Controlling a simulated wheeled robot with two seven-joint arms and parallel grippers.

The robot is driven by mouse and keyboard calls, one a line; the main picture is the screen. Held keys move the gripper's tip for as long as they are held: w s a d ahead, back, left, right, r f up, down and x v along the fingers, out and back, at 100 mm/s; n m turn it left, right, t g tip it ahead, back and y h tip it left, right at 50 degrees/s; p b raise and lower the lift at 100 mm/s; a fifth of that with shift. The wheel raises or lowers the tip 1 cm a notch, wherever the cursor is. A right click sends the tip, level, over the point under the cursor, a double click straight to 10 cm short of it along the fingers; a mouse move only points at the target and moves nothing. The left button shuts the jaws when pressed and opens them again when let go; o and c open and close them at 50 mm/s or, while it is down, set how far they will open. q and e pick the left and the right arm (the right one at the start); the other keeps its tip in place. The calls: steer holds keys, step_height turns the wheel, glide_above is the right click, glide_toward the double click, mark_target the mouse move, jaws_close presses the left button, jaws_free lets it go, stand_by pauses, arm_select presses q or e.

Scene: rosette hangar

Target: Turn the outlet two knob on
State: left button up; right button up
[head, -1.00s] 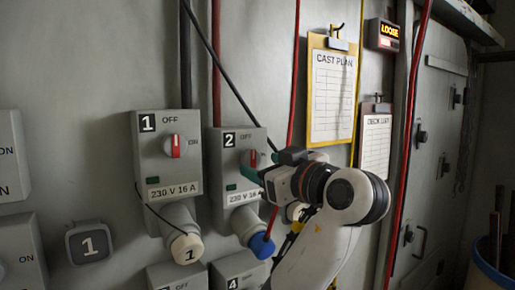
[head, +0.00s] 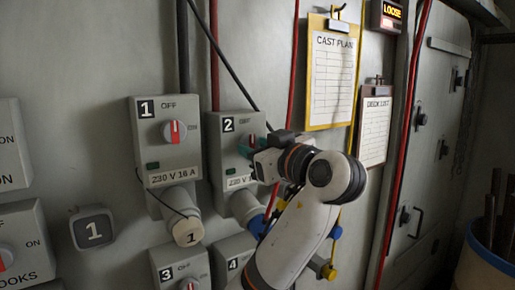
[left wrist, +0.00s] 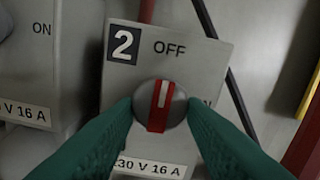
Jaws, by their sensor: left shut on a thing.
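The outlet two box (head: 220,150) is a grey wall box with a black "2" label. Its knob (left wrist: 158,118) is a round grey dial with a red bar and a white mark. In the left wrist view the bar stands nearly upright, its white end toward OFF. My left gripper (head: 253,147) is at this knob, with its green fingers on either side, shut on it. In the head view the gripper hides most of the knob and the ON mark. My right gripper is not in view.
The outlet one box (head: 165,150) stands just left, its red-barred knob upright. Boxes three (head: 180,264) and four (head: 236,258) sit below. A blue plug (head: 256,226) is under outlet two. A black cable and red pipes run close by; clipboards (head: 332,75) hang at right.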

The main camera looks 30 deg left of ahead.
arm_select(q)
steer(key=shift+f+m+b, duration=0.1)
steer(key=shift+m+b, duration=0.6)
steer(key=shift+m, duration=0.4)
steer(key=shift+s+m+b, duration=0.1)
steer(key=shift+m+b, duration=0.3)
steer(key=shift+m, duration=0.5)
steer(key=m+b, duration=0.1)
steer(key=m, duration=0.3)
steer(key=shift+m, duration=0.3)
steer(key=m, duration=0.4)
steer(key=shift+s+r, duration=0.1)
steer(key=shift+r, duration=0.2)
steer(key=m, duration=0.5)
steer(key=shift+p, duration=0.4)
steer(key=o, duration=1)
